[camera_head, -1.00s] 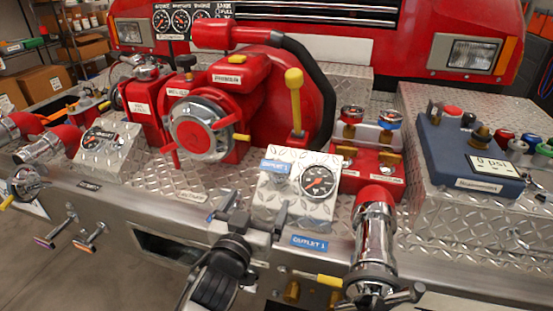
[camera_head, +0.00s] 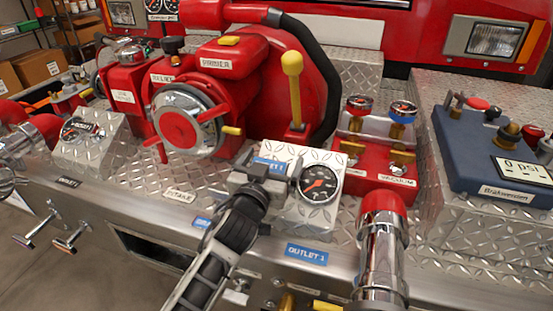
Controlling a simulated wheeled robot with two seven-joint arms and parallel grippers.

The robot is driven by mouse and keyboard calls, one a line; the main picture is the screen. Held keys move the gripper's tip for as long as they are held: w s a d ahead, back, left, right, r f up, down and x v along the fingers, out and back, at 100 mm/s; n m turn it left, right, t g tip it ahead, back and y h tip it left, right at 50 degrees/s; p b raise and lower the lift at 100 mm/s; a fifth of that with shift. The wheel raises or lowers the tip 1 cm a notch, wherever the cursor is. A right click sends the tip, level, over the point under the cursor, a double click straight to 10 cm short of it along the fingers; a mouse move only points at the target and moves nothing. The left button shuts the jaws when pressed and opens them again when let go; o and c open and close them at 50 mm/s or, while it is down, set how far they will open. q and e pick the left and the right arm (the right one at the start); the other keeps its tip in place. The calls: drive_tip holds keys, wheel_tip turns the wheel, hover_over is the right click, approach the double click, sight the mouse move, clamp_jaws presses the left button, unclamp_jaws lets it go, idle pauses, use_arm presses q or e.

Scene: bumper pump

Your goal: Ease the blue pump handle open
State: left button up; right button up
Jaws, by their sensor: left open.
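My left gripper (camera_head: 265,166) reaches up from the bottom and is open in front of the outlet 1 gauge panel (camera_head: 318,212). Its jaws are around the left part of that panel, by a small blue label (camera_head: 270,162). I cannot tell whether they touch anything. A blue pump handle cannot be made out clearly; the gripper hides that part of the panel. A blue OUTLET 1 plate (camera_head: 306,254) is on the bumper's front face below. My right gripper is not in view.
The red primer pump (camera_head: 225,75) with its yellow lever (camera_head: 292,85) stands behind. A chrome outlet pipe (camera_head: 384,250) with a red elbow is close on the right. A red valve block (camera_head: 370,160) and a blue gauge box (camera_head: 480,160) stand farther right.

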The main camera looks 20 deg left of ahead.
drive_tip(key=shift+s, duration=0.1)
use_arm(q)
drive_tip(key=shift+s, duration=0.1)
drive_tip(key=c, duration=1.4)
drive_tip(key=shift+r+p, duration=0.3)
drive_tip(key=shift+p, duration=0.1)
drive_tip(key=shift+s+r+p, duration=0.5)
drive_tip(key=shift+r+p, duration=0.4)
drive_tip(key=shift+p, duration=0.05)
drive_tip(key=shift+s, duration=0.1)
drive_tip(key=o, duration=1.4)
drive_tip(key=shift+f, duration=0.1)
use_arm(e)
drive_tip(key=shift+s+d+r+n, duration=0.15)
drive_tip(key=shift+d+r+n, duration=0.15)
